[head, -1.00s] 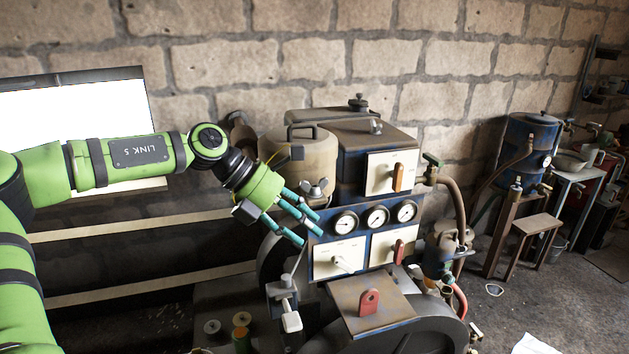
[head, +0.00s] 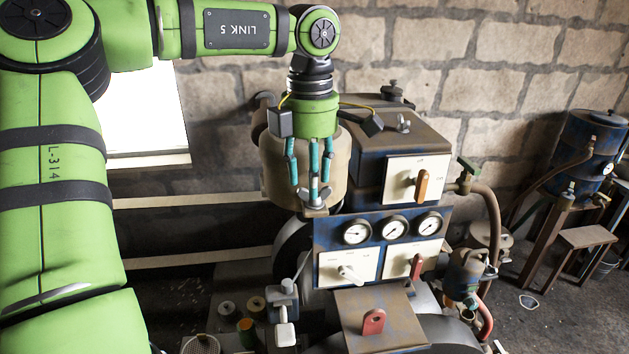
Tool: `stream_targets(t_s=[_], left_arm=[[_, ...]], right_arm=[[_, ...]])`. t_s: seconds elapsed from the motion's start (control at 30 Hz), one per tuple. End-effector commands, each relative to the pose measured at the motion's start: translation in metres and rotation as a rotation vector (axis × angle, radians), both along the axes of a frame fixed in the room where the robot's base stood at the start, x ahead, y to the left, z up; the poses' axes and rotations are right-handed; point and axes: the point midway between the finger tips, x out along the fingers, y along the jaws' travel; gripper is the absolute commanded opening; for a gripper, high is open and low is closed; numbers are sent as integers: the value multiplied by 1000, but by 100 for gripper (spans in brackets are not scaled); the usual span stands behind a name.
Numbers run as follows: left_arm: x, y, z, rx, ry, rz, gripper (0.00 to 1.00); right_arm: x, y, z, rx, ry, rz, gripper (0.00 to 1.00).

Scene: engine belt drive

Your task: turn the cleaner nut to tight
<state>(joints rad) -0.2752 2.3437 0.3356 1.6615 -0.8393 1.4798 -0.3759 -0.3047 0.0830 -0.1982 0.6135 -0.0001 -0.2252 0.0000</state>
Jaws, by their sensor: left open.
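My left gripper (head: 309,182) points straight down in front of the tan canister (head: 275,178), with its teal fingers spread open. A grey metal wing nut (head: 315,203), which I take for the cleaner nut, sits low at the canister's front right. The fingertips are just above and around its wings and partly cover it. I cannot tell whether they touch it. A second wing nut (head: 403,123) stands on top of the brown-topped box to the right. My right gripper is not in view.
Below the nut is a blue panel with three gauges (head: 393,228) and a white switch plate with a lever (head: 349,271). A plate with an orange handle (head: 421,186) is to the right. A clamp-like part (head: 284,308) stands in front.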

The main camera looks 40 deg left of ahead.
Motion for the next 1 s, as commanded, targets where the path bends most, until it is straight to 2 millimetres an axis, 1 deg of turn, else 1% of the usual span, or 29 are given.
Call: stream_targets(t_s=[0.03,0.07,0.1,0.17,0.27,0.4,0.47,0.53,0.57,0.6,0.63,0.67,0.83,0.9,1.0], left_arm=[[-1,0,-6,-2,4,0,46],[-1,0,-10,-2,5,0,46],[0,0,-15,-1,5,0,46],[0,0,-21,-1,3,0,46],[0,0,-27,-2,2,1,46],[0,0,-30,-2,0,2,46],[0,0,-30,-2,0,2,46],[0,0,-30,-2,0,2,46],[0,0,-30,-2,0,2,34],[0,0,-30,-2,0,1,18],[0,0,-30,-2,0,2,6],[0,0,-29,-2,0,1,0],[0,0,-30,-2,2,1,0],[0,-1,-30,-2,3,-2,0],[0,-1,-31,-3,4,-18,0]], right_arm=[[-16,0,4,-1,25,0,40],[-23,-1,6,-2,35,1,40],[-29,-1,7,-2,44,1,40],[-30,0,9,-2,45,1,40],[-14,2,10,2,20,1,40],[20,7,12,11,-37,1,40],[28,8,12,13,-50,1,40],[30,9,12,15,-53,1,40],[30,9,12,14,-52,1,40],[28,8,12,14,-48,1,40],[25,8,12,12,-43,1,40],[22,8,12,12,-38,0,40],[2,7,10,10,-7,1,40],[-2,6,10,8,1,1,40],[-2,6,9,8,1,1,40]])
